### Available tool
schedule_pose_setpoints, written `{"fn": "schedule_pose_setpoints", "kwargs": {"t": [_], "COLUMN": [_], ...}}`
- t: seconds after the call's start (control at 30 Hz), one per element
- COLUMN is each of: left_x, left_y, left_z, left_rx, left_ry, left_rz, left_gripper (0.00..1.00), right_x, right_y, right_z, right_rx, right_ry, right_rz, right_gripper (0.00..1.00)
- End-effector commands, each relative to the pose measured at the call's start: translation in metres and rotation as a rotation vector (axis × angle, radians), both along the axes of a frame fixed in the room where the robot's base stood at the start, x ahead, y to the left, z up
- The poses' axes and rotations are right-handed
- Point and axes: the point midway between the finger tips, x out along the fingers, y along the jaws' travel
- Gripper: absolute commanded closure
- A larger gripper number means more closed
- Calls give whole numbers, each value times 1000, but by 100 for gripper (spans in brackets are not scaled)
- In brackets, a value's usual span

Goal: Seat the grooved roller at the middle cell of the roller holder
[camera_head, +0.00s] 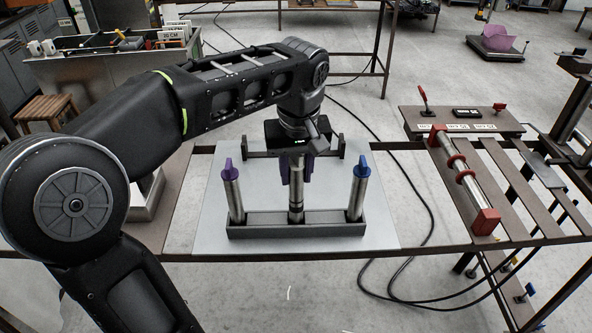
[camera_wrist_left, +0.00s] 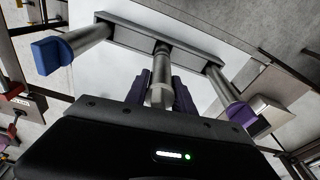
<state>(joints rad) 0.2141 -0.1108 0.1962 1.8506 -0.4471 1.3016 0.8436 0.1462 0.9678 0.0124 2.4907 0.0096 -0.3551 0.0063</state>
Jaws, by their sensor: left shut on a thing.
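The grooved roller (camera_head: 296,205) is a metal rod with dark rings near its lower end. It stands upright at the middle of the grey roller holder (camera_head: 297,231). In the left wrist view, the roller (camera_wrist_left: 161,75) lines up with the holder's middle (camera_wrist_left: 125,25). Whether its lower end is fully down in the cell I cannot tell. My left gripper (camera_head: 297,172) is shut on the roller's upper part, with purple fingers on both sides, hiding its top. A purple-topped roller (camera_head: 233,192) and a blue-topped roller (camera_head: 358,190) stand in the left and right cells. My right gripper is out of view.
The holder sits on a light grey plate (camera_head: 215,240) on a brown table. At right, a roller with red rings (camera_head: 459,170) lies between red end blocks above slats. Black cables run beside the plate. A grey bin (camera_head: 110,75) stands at back left.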

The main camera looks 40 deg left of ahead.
Motion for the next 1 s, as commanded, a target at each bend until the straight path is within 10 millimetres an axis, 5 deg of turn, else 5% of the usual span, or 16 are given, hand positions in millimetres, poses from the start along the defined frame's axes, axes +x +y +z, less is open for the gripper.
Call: {"fn": "schedule_pose_setpoints", "kwargs": {"t": [0.9, 0.93, 1.0], "left_x": [0, 0, 0], "left_y": [0, 0, 0], "left_z": [-23, -23, -22], "left_rx": [1, 1, 1], "left_ry": [-2, -2, -2], "left_rz": [0, 0, 0], "left_gripper": [100, 69, 64], "right_x": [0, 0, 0], "right_y": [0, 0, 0], "right_z": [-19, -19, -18], "right_rx": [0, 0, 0], "right_ry": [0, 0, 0], "right_rz": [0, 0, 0], "right_gripper": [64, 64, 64]}}
